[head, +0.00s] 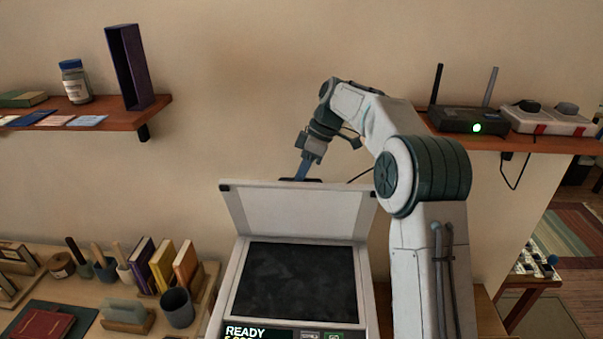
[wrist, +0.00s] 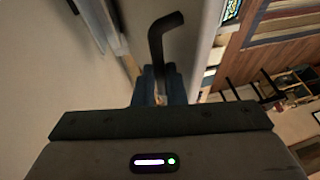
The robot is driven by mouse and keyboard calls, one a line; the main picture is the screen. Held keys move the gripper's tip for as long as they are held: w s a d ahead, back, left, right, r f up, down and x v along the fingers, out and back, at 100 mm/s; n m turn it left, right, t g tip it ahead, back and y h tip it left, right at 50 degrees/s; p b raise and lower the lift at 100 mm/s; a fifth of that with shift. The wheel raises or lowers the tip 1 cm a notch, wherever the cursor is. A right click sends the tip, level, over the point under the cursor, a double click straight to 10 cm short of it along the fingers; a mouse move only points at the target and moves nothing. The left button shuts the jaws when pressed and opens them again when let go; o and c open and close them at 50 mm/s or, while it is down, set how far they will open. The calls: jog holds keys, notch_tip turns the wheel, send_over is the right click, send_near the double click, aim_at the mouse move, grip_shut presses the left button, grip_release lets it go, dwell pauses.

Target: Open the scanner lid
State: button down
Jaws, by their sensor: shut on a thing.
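The scanner (head: 297,283) stands in the lower middle of the head view, its dark glass bed exposed. Its pale lid (head: 298,213) is raised and stands nearly upright at the back of the bed. A dark handle (head: 312,180) is at the lid's top edge. My gripper (head: 301,174) reaches down from behind and above and is shut on this handle. In the wrist view, the blue fingers of my gripper (wrist: 160,88) are close together at a dark bent bar (wrist: 157,38), which looks like the handle. The exact finger contact is partly hidden.
A wall shelf (head: 480,139) on the right bears a router (head: 468,121) and a power strip (head: 553,121). Another shelf (head: 95,117) is at left. Books and a dark cup (head: 177,307) stand left of the scanner. The wall is close behind the lid.

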jog(key=c, duration=1.6)
grip_release()
jog(key=shift+w+d+f, duration=0.1)
jog(key=shift+d+f, duration=0.1)
jog(key=shift+f, duration=0.4)
jog(key=shift+o, duration=0.5)
jog(key=shift+w, duration=0.25)
jog(key=shift+a+r, duration=0.1)
jog(key=shift+r, duration=0.05)
jog(key=shift+a+r, duration=0.15)
jog(key=shift+r, duration=0.05)
jog(key=v, duration=1.1)
jog(key=shift+w+d+r, duration=0.15)
jog(key=shift+d+r, duration=0.05)
jog(key=shift+d, duration=0.2)
